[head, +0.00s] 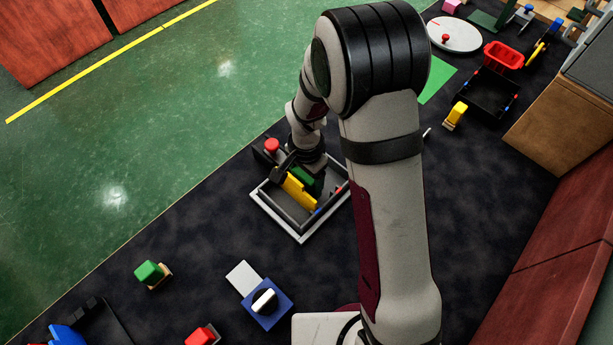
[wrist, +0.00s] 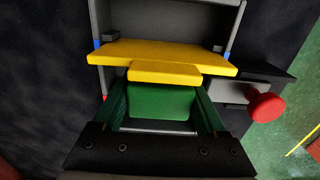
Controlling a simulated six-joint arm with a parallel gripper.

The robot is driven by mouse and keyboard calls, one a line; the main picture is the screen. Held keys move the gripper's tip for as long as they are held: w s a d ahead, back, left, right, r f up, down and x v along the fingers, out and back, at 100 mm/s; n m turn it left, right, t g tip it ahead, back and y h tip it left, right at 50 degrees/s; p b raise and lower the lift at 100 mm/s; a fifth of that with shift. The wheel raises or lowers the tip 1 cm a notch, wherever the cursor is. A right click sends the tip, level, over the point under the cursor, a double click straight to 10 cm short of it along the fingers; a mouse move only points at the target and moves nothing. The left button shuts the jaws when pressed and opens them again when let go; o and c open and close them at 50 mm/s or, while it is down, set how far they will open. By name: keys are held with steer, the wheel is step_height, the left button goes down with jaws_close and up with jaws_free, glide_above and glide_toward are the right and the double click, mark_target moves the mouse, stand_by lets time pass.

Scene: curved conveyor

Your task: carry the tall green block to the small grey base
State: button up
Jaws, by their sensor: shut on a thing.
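My gripper (head: 298,168) is low over a grey tray with a pale rim (head: 299,236). The wrist view shows its two fingers (wrist: 160,98) on either side of a green block (wrist: 162,103), shut on it. The green block also shows in the head view (head: 304,178). Whether the green block touches the tray floor is hidden. I cannot tell which thing is the small grey base; a light flat plate (head: 242,277) lies in front of the tray.
A red knob (wrist: 266,107) stands beside the tray. A blue box with a dial (head: 268,305), another green block (head: 149,272) and a red block (head: 201,336) are nearer. A red bin (head: 503,55) and a white disc (head: 455,35) are far right. Dark mat is clear left of the tray.

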steer(key=o, duration=1.4)
steer(key=shift+f, duration=0.1)
steer(key=shift+c, duration=0.2)
step_height(320, 180, up, 12)
steer(key=shift+r, duration=0.2)
steer(key=s+d+r+n+y, duration=0.1)
steer(key=s+d+r, duration=0.2)
steer(key=s, duration=0.8)
steer(key=s+d+r+n, duration=0.2)
steer(key=s+d+r, duration=0.1)
steer(key=s, duration=0.7)
steer(key=shift+s+r+y, duration=0.4)
steer(key=shift+r, duration=0.25)
